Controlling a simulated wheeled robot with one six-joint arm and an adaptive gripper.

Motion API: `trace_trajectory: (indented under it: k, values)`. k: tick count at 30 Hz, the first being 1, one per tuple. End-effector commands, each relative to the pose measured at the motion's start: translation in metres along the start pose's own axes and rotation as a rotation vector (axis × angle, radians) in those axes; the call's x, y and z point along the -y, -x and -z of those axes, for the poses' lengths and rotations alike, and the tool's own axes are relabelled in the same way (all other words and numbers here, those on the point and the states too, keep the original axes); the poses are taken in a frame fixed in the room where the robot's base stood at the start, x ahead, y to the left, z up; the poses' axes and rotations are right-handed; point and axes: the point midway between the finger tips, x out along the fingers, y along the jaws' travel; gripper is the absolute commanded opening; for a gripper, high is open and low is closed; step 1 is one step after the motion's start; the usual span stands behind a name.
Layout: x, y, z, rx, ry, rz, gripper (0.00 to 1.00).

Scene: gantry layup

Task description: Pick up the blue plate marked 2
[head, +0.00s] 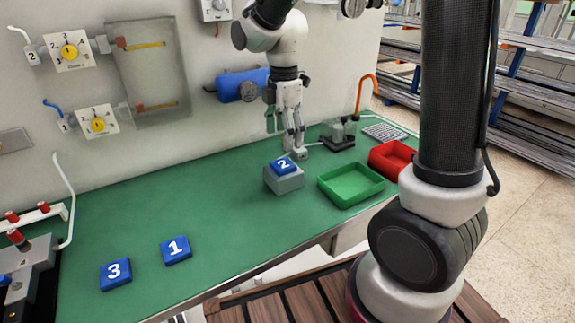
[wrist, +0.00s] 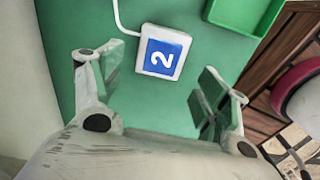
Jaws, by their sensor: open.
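The blue plate marked 2 (head: 283,166) lies on top of a small grey block (head: 284,183) on the green bench. In the wrist view the blue plate (wrist: 162,55) shows face-on, ahead of the fingers and roughly between their lines. My gripper (head: 294,143) is open and empty, above the bench and close to the block; in the head view it appears just behind and above the plate. In the wrist view the two fingers of my gripper (wrist: 158,92) stand wide apart, with neither seen touching the plate.
Blue plates marked 1 (head: 176,250) and 3 (head: 115,273) lie at the front left of the bench. A green tray (head: 350,184) and a red tray (head: 391,159) are right of the block. A grey fixture (head: 338,136) stands behind. The bench's middle left is clear.

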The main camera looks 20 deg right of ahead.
Motion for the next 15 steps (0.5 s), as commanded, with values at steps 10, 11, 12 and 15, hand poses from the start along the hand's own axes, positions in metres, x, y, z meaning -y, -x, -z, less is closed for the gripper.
trace_trajectory:
  k: [10, 11, 12, 15]
  values:
    - [0.002, -0.029, 0.001, 0.001, 0.054, 0.003, 0.75]
    - [0.002, -0.033, 0.002, 0.001, 0.054, 0.003, 0.75]
    - [0.003, -0.038, 0.003, 0.001, 0.054, 0.004, 0.75]
    - [0.006, -0.054, 0.006, 0.001, 0.054, 0.004, 0.75]
